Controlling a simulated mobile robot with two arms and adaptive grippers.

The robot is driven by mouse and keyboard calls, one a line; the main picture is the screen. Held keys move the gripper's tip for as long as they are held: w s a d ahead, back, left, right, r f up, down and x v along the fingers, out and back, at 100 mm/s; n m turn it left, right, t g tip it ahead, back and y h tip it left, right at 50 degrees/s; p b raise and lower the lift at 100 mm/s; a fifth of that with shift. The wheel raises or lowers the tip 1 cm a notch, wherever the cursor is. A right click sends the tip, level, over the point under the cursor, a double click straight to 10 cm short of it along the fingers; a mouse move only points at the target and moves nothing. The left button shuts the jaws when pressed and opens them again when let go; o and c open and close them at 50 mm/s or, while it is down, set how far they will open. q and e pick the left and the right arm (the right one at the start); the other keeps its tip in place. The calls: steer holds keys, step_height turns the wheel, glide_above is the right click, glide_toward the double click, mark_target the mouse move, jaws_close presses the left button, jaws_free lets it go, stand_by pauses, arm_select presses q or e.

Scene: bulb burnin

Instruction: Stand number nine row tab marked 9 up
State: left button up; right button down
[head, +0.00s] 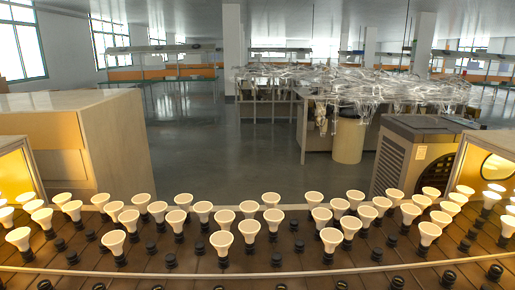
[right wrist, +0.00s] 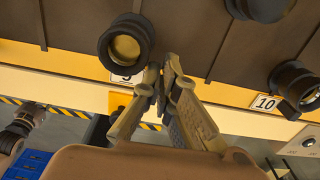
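In the right wrist view, a white label (right wrist: 124,77) is partly covered by a round black socket (right wrist: 127,42); only the lower part of its digit shows, so I cannot read it surely. A small orange-yellow piece (right wrist: 118,100) shows below the rail under that label, partly behind my finger; I cannot tell whether it is the row tab. My right gripper (right wrist: 161,72) has its fingertips close together at the rail edge, just right of the label. Nothing is visibly held between them. My left gripper is not in view, and the head view shows neither gripper.
A label marked 10 (right wrist: 265,103) sits farther right on the yellow rail (right wrist: 215,92), near another socket (right wrist: 296,86). In the head view, lit bulbs (head: 249,230) stand in rows across the brown rack (head: 205,277), with empty sockets in front. A beige cabinet (head: 115,140) stands behind left.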

steer(key=shift+s+p, duration=0.4)
steer(key=shift+s, duration=0.15)
steer(key=shift+s+r+p, duration=0.1)
steer(key=shift+r+p, duration=0.15)
steer(key=shift+p, duration=0.25)
stand_by(0.9)
steer(key=shift+s+r+p, duration=0.4)
steer(key=shift+s+p, duration=0.05)
steer(key=shift+p, duration=0.45)
stand_by(0.6)
steer(key=shift+s+r+p, duration=0.3)
steer(key=shift+s+p, duration=0.4)
steer(key=shift+p, duration=0.3)
stand_by(1.3)
steer(key=shift+s+p, duration=0.4)
steer(key=shift+p, duration=0.05)
stand_by(0.8)
steer(key=shift+r, duration=0.2)
steer(key=shift+w+r+p, duration=0.6)
steer(key=shift+r, duration=0.3)
